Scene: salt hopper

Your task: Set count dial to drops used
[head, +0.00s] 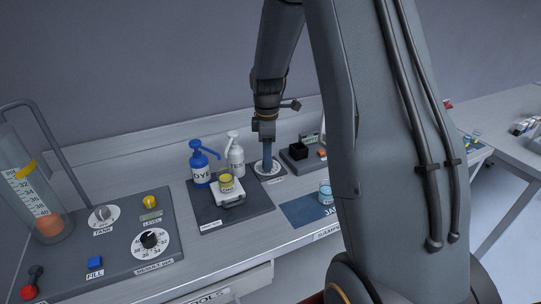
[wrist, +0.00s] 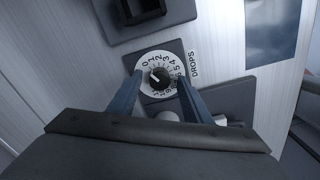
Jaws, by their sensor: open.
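The count dial (wrist: 149,61) is a white numbered disc with a black knob (wrist: 161,77), on a dark plate labelled DROPS. In the head view the dial (head: 262,174) lies right of the pump bottles, partly hidden by my gripper (head: 267,158). In the wrist view my gripper (wrist: 160,78) is open, one blue finger on each side of the knob, with gaps showing between. A pale mark on the knob seems to point to the upper left, toward the low numbers; I cannot read the exact setting.
A blue DYE bottle (head: 202,168) and a white pump bottle (head: 235,160) stand close left of the gripper. A yellow-filled jar (head: 226,183) sits on a white scale (head: 229,201). A blue-filled jar (head: 325,193) stands on a blue mat (head: 303,210). A black box (head: 299,150) is to the right.

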